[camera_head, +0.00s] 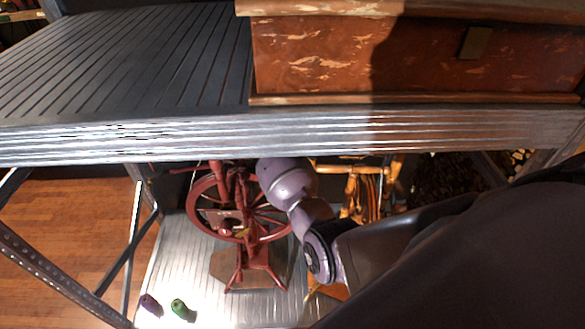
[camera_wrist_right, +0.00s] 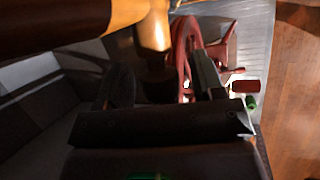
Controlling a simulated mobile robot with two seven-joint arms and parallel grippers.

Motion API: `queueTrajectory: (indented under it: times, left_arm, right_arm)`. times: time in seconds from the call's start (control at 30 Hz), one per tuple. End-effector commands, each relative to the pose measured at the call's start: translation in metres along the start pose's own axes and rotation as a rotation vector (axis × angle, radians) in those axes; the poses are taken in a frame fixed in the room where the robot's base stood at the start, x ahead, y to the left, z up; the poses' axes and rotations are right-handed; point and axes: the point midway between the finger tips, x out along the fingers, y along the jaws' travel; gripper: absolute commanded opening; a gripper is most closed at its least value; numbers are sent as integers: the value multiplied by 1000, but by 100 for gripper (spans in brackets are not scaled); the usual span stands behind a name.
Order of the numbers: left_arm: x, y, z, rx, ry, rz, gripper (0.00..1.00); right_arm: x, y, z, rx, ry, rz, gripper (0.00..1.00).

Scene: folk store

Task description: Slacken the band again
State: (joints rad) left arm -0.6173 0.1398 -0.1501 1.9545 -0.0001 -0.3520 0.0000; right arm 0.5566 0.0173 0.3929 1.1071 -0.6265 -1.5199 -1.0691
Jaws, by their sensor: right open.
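A dark red spinning wheel (camera_head: 247,259) stands on the lower shelf in the head view, its wheel rim upright and partly hidden by my right arm. In the right wrist view its red rim (camera_wrist_right: 187,50) shows just beyond the fingers. I cannot make out the band in either view. My right gripper (camera_wrist_right: 162,85) is open, its two dark fingers apart, close to the wheel. A pale wooden post (camera_wrist_right: 153,30) shows beyond the gap between them; I cannot tell whether anything touches. In the head view, my arm hides this gripper. My left gripper is not in view.
A metal shelf edge (camera_head: 200,138) runs above the wheel, with a worn reddish chest (camera_head: 330,55) on it. A purple bobbin (camera_head: 150,304) and a green one (camera_head: 181,309) lie on the lower shelf (camera_head: 170,265). Orange-brown wooden frames (camera_head: 362,192) stand behind my arm.

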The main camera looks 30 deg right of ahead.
Motion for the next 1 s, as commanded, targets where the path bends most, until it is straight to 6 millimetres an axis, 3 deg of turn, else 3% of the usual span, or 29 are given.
queueTrajectory:
  times: [0.17,0.6,1.0]
  left_arm:
    - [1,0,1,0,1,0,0]
    - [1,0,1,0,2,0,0]
    - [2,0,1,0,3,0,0]
  right_arm:
    - [-18,1,-1,1,2,4,62]
    - [-92,0,0,1,1,1,62]
    - [-106,0,0,0,-1,-1,62]
